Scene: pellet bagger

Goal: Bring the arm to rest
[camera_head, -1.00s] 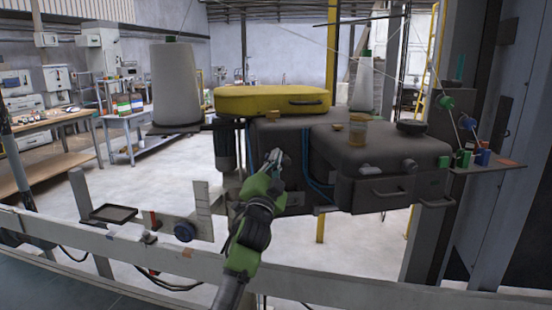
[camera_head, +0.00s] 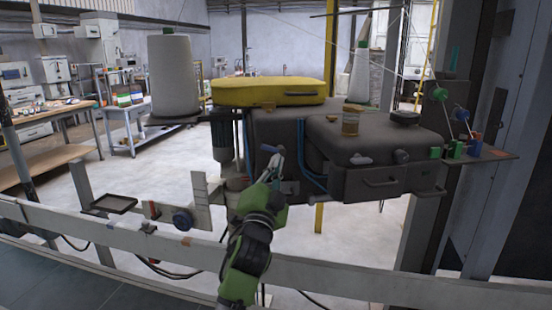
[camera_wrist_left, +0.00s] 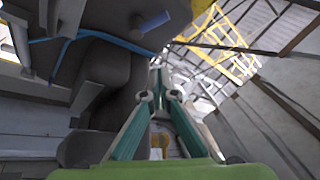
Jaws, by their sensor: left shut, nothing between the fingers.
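My left arm is green and black and reaches up from the bottom middle of the head view. Its gripper (camera_head: 274,154) is shut and empty. In the head view it appears in front of the dark grey machine body (camera_head: 365,140), just below the yellow cover (camera_head: 268,91). I cannot tell how much space lies between the fingertips and the machine. The left wrist view shows the teal fingers of the gripper (camera_wrist_left: 159,92) with nothing held, and dark machine parts beyond them. My right gripper is not in view.
A pale rail (camera_head: 330,275) runs across the front, below the arm. A small dark tray (camera_head: 113,204) sits at its left. A large white cone (camera_head: 171,75) stands behind.

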